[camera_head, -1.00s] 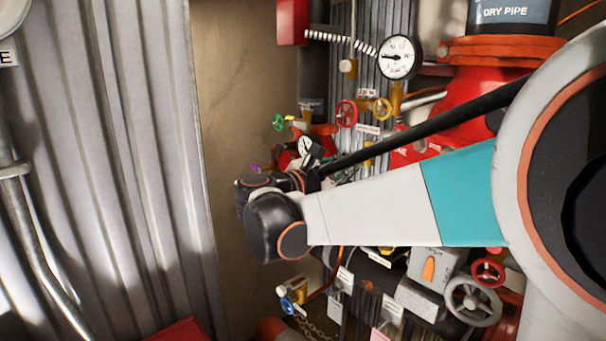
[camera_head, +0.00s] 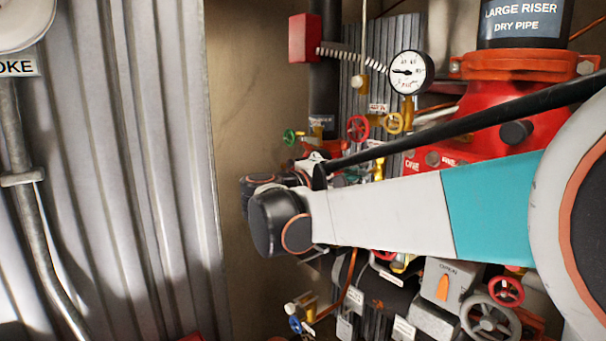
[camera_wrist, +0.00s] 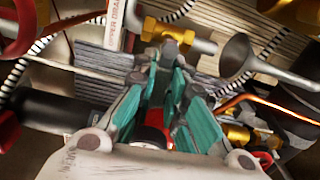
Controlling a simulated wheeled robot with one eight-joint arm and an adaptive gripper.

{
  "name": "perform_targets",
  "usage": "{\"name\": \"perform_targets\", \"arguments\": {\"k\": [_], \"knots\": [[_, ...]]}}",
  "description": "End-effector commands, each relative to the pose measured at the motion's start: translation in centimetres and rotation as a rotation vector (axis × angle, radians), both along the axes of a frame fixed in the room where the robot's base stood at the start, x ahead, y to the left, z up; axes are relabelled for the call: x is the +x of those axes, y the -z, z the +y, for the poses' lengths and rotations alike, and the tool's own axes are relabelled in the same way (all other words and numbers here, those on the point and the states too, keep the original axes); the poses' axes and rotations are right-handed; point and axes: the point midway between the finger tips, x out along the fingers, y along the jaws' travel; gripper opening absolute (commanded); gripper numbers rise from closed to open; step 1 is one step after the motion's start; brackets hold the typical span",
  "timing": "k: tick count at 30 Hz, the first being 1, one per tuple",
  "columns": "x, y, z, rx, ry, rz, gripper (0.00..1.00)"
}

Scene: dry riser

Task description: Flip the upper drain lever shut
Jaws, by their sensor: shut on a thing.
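In the wrist view my gripper (camera_wrist: 160,62) has its teal fingers nearly together, with the tips just below a brass valve body (camera_wrist: 167,31) on a silver pipe. A white tag reading "UPPER DRA…" (camera_wrist: 114,22) hangs just left of that valve. A red piece (camera_wrist: 154,128) with a dark band shows between the fingers near the palm. It looks like the upper drain lever, but most of it is hidden by the fingers. In the head view my arm's wrist covers the gripper and this valve.
A grey funnel (camera_wrist: 237,56) opens just right of the valve. A copper tube (camera_wrist: 265,103) and brass fittings (camera_wrist: 248,136) lie close on the right. A black-and-white striped hose crosses behind. In the head view a gauge (camera_head: 410,72) and red riser (camera_head: 505,130) stand nearby.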

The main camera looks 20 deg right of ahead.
Motion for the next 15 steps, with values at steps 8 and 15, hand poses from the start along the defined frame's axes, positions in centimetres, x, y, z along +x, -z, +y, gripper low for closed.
{"name": "perform_targets", "arguments": {"k": [8, 15], "knots": [[-0.04, -0.14, 0.02, 0.026, 0.0, -0.066, 0.0], [-0.05, -0.16, 0.01, 0.03, 0.0, -0.075, 0.0]]}}
